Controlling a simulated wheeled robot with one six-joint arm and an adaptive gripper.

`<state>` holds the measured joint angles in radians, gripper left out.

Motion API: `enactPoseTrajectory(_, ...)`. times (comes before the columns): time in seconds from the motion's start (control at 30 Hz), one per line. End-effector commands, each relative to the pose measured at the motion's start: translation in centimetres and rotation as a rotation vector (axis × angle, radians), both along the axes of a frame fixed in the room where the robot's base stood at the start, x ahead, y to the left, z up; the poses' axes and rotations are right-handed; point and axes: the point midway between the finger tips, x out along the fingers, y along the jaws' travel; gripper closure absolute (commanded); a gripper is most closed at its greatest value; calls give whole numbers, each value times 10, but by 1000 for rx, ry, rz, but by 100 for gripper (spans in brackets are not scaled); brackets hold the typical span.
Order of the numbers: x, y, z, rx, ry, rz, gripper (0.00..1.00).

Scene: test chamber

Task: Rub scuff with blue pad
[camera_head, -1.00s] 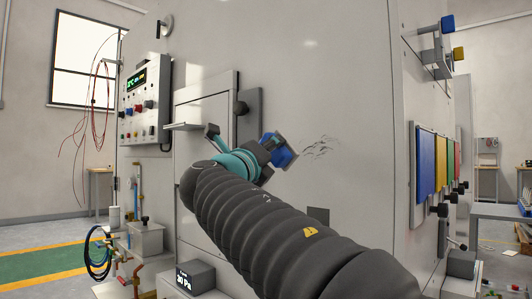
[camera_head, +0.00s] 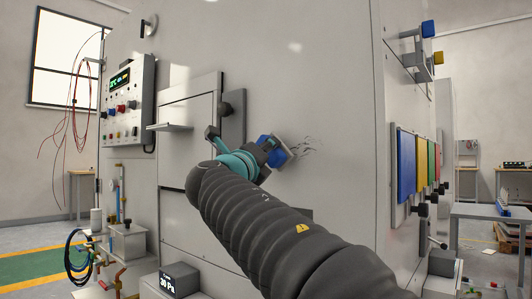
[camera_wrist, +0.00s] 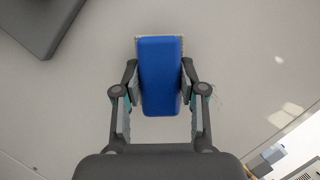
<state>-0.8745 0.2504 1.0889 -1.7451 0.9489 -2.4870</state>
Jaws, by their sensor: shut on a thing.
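The blue pad (camera_wrist: 160,75) is a blue block with a pale backing edge, held between the two fingers of my gripper (camera_wrist: 160,95) in the wrist view. In the head view my gripper (camera_head: 262,158) is shut on the blue pad (camera_head: 268,144), close to the grey chamber wall. The scuff (camera_head: 307,147) is a patch of thin dark scratches on that wall, just right of the pad. A few of its marks show right of the gripper in the wrist view (camera_wrist: 217,91). I cannot tell whether the pad touches the wall.
A chamber door with a dark handle (camera_head: 225,109) and a ledge (camera_head: 170,127) is left of my gripper. A control panel (camera_head: 128,103) is further left. Coloured panels (camera_head: 405,165) hang around the right corner. Bare wall lies above the scuff.

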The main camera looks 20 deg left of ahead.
Motion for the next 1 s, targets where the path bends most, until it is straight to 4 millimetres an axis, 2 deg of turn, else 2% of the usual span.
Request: enactPoseTrajectory(1.0, 12, -5, 1, -1, -1, -1, 87)
